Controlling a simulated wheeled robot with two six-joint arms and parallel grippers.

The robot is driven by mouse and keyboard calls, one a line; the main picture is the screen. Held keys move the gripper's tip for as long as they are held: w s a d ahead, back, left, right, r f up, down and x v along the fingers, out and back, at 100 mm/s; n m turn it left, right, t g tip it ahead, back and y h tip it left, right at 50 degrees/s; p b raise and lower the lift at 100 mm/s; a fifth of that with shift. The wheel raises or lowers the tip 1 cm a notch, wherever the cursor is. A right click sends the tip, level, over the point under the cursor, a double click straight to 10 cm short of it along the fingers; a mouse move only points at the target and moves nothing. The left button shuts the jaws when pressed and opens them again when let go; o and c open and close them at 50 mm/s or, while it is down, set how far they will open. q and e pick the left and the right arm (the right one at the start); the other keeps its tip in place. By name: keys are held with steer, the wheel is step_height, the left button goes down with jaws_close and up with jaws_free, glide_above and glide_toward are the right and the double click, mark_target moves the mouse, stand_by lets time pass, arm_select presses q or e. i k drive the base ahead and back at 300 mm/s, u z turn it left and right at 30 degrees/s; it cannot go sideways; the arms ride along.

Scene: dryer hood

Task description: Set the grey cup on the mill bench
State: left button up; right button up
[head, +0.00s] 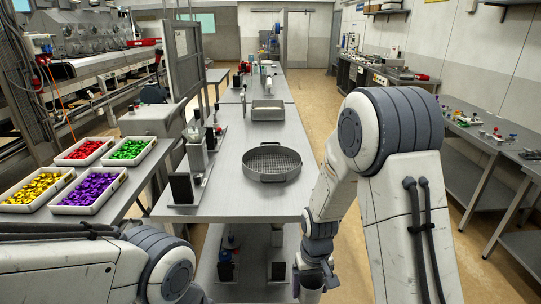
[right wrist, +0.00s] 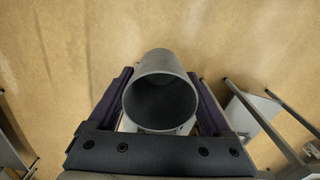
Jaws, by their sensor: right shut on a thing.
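The grey cup (right wrist: 160,100) is between the fingers of my right gripper (right wrist: 165,95) in the right wrist view, its open mouth facing the camera and its inside empty. In the head view the right gripper (head: 316,276) is low at the bottom, beside the near right corner of the long metal bench (head: 225,150) and below its top. Brown floor shows behind the cup in the wrist view. No label shows which bench is the mill bench. My left arm shows at the lower left, but its gripper is out of view.
A round sieve (head: 272,163) sits on the middle bench, with a metal box (head: 267,110) behind it and a dark apparatus (head: 197,160) on the left edge. The near top has bare room. Trays of coloured pieces (head: 88,189) are at left. A side bench (head: 480,135) stands right.

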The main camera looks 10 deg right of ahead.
mark_target(286, 133)
steer(key=z, duration=1.35)
steer(key=i, duration=5.35)
steer(key=u, duration=3.75)
steer(key=i, duration=0.55)
